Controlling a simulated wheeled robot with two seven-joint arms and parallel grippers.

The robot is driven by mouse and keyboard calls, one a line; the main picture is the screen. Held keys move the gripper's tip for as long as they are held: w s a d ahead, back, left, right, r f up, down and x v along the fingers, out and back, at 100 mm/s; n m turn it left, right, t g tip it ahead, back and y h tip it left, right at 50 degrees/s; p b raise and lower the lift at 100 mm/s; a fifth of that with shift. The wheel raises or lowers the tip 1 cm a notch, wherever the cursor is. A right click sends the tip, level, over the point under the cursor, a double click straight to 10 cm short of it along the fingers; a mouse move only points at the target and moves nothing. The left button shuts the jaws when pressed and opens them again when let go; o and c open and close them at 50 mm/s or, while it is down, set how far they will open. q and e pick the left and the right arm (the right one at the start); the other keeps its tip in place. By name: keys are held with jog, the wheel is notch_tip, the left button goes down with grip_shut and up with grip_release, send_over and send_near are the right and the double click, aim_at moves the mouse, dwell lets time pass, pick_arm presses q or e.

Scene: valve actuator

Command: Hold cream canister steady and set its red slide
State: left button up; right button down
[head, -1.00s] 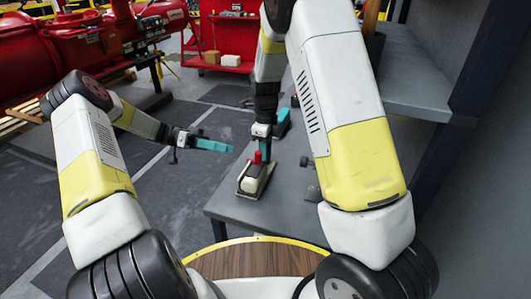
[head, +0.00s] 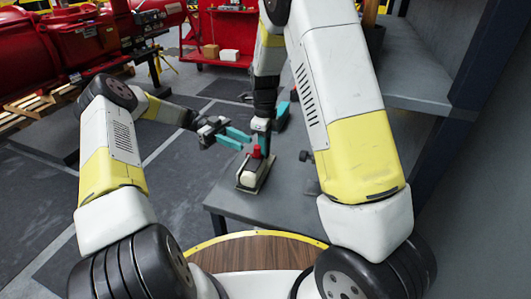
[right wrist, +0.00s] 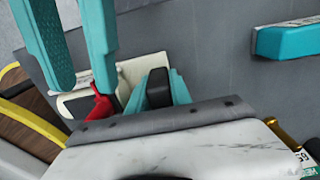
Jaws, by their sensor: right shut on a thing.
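In the right wrist view the cream canister (right wrist: 75,101) is partly covered, and the red slide (right wrist: 100,106) shows beside a teal finger. My right gripper (head: 263,137) comes down from above and is shut on the canister; its fingertips (right wrist: 160,90) partly hide the grip. My left gripper (head: 236,139) is open, its two teal fingers apart, just left of and above the red slide. Contact with the slide cannot be told.
A teal block (head: 282,116) lies on the grey bench (head: 290,205) behind the canister. A small dark part (head: 305,156) lies to its right. Shelves (head: 415,85) stand at the right. Open floor lies left of the bench.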

aim_at(260, 151)
pick_arm(q)
jog(key=x, duration=0.9)
jog(key=shift+s+d, duration=0.25)
jog(key=shift+d, duration=0.1)
grip_shut()
dwell(0.9)
